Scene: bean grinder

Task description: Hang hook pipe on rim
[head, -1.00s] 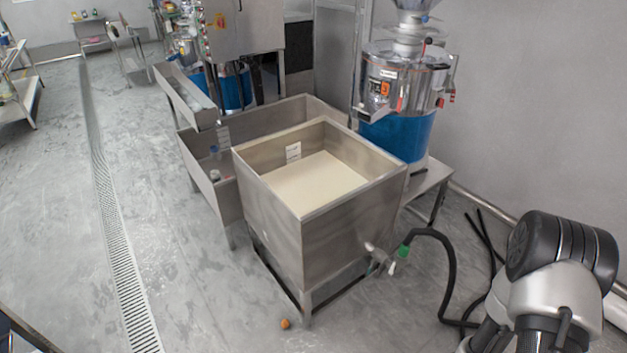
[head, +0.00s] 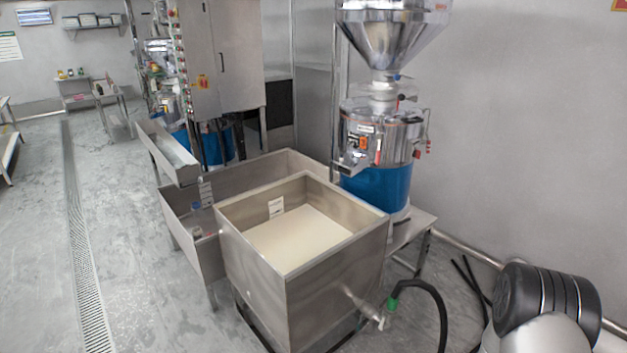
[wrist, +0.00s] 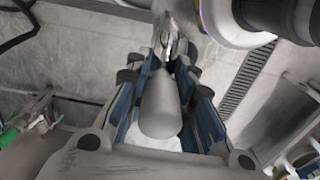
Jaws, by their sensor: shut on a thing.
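A square steel tank (head: 335,285) with pale liquid inside stands at the centre of the head view. Its open rim (head: 338,243) is bare, with nothing hanging on it. In the wrist view my gripper (wrist: 167,68) is shut on a grey rounded metal piece (wrist: 163,103), which I take to be the hook pipe. The piece points away between the blue-lined fingers; a shiny metal part (wrist: 170,38) shows beyond it. Its full shape and any hook are hidden. The gripper and the held piece are outside the head view, so their distance from the rim cannot be told.
A grinder with a blue base (head: 377,190) stands behind. A lower steel trough (head: 180,225) adjoins the tank's left. Floor is free at left.

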